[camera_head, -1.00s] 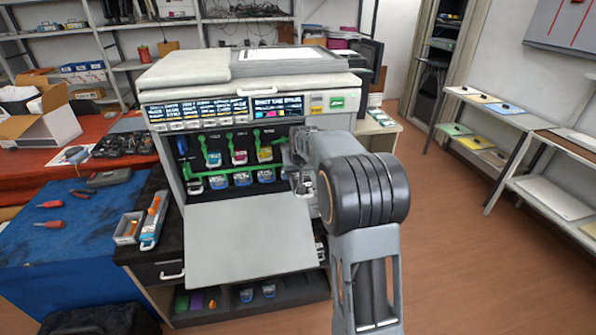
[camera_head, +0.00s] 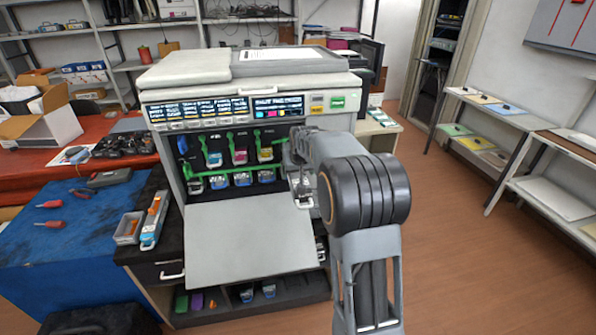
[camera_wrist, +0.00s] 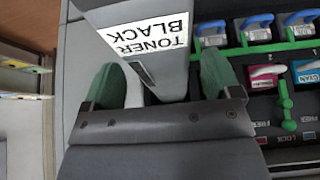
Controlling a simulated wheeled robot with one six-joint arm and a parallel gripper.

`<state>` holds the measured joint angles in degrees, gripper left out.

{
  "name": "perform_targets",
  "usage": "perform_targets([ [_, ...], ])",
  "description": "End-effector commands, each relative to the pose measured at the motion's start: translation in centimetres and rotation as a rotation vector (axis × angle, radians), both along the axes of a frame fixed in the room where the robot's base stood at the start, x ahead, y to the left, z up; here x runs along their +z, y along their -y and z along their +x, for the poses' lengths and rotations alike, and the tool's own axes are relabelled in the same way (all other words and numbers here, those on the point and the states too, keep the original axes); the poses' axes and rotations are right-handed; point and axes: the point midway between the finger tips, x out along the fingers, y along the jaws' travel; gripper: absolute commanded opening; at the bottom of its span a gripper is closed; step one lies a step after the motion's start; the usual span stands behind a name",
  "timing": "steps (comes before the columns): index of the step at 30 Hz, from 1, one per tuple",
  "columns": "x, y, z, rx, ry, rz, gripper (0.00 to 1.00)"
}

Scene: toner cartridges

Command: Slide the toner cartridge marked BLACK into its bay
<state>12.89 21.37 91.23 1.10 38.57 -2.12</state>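The toner cartridge marked BLACK (camera_wrist: 160,60) is a grey block with a white TONER BLACK label, upside down in the wrist view. The cartridge looks tilted relative to the fingers, and the contact is partly hidden. In the head view my gripper (camera_head: 303,190) is in front of the right part of the printer's open front. The BLACK bay cannot be made out behind my arm.
The printer (camera_head: 250,75) has its grey front door (camera_head: 250,240) folded down. Green levers, a green rail (camera_wrist: 270,50) and several coloured cartridges lie left of my gripper in the head view. The blue table (camera_head: 75,225) is at left; open floor is at right.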

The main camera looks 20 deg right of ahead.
Motion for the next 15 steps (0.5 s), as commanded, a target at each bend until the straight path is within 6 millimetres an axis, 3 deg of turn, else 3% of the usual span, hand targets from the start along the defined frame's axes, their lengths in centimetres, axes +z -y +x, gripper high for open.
perform_targets([
  [10, -0.3, 0.0, -0.2, 0.000, -0.007, 0.001, 0.91],
  [15, -0.4, -0.3, -1.3, 0.000, -0.004, 0.001, 0.91],
])
